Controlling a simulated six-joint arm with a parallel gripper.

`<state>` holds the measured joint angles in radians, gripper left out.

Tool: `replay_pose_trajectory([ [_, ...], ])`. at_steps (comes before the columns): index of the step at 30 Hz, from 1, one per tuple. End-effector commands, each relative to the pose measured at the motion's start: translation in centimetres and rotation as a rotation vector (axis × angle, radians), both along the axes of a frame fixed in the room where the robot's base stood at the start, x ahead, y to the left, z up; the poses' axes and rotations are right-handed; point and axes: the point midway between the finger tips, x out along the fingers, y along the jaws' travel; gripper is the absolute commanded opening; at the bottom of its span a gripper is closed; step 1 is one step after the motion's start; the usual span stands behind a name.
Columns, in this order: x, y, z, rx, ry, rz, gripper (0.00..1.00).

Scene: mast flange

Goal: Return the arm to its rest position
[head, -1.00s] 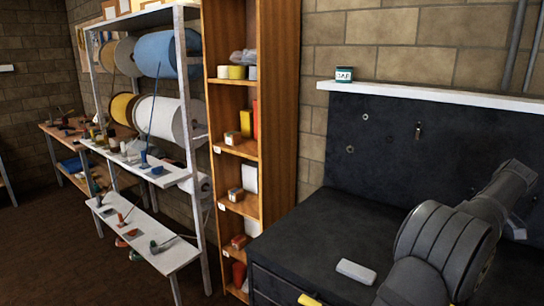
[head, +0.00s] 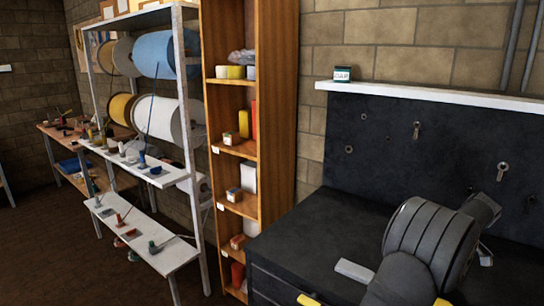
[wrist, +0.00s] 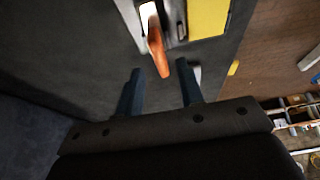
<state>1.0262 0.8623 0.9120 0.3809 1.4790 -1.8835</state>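My arm (head: 430,240) stands at the right of the head view, over the black bench (head: 315,225). My gripper does not show clearly in the head view. In the wrist view my gripper (wrist: 160,66) has its two dark fingers well apart, with nothing held between them. An orange-handled tool (wrist: 157,52) shows past the fingertips, lying on a dark surface and apart from the fingers.
A white block (head: 355,270) lies on the bench, close to my arm. Behind is a dark panel (head: 385,125) with hooks and rings, under a white ledge (head: 430,92) with a green-white box (head: 342,77). A wooden shelf (head: 275,110) stands left. A yellow thing (wrist: 208,18) shows in the wrist view.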

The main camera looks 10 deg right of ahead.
Motion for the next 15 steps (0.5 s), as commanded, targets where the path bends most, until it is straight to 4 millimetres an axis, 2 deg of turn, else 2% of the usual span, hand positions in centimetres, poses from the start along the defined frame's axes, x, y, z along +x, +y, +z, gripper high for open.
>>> replay_pose_trajectory([
  [5,1.0,1.1,-3.5,0.003,0.001,0.001,0.35],
  [15,0.7,1.2,-3.1,0.0,0.0,-0.34,0.35],
])
